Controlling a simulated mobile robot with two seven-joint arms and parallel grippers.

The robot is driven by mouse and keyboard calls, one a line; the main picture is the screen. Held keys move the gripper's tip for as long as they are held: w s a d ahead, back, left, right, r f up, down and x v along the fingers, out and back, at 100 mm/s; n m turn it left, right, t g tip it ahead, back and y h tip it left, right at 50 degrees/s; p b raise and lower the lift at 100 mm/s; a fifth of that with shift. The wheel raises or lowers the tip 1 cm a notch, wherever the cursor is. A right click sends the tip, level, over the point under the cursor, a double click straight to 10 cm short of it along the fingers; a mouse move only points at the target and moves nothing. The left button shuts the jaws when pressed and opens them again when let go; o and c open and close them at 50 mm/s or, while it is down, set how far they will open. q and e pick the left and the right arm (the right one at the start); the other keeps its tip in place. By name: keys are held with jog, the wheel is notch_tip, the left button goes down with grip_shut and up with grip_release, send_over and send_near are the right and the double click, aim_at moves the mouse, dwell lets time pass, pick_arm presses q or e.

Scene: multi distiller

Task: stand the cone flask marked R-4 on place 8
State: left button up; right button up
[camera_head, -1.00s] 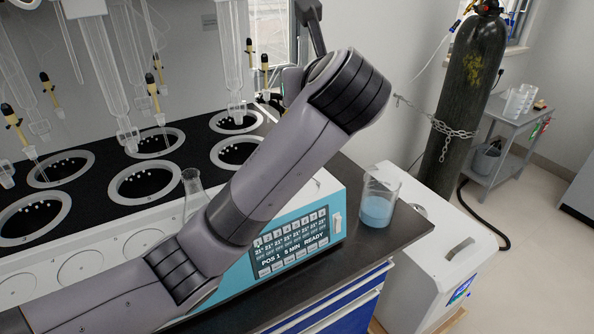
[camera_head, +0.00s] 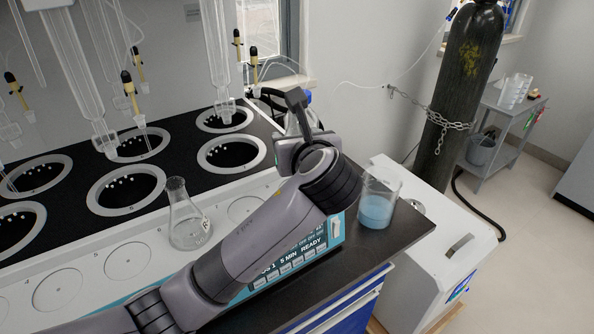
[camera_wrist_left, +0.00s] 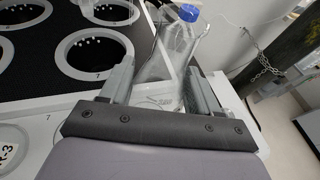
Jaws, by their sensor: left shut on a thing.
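My left gripper (camera_wrist_left: 160,85) is shut on a clear cone flask (camera_wrist_left: 172,52) with a blue cap, in the left wrist view. In the head view my left gripper (camera_head: 298,112) is at the right end of the heating block, and the wrist mostly hides the flask. Another clear cone flask (camera_head: 188,226) stands on the white front ledge; its mark is unclear in the head view. My right gripper is out of view.
Black block with ringed wells, one marked 7 (camera_wrist_left: 95,55), lies left of my gripper. Glass columns (camera_head: 215,55) hang above it. A beaker of blue liquid (camera_head: 378,205) stands on the dark bench edge (camera_head: 405,232). A gas cylinder (camera_head: 462,95) stands behind.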

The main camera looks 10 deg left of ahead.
pick_arm(q)
notch_tip(320, 180, down, 7)
jog(key=shift+r, duration=0.15)
dwell(0.4)
jog(key=o, duration=1.2)
jog(key=shift+c, duration=0.2)
jog(key=v, duration=1.2)
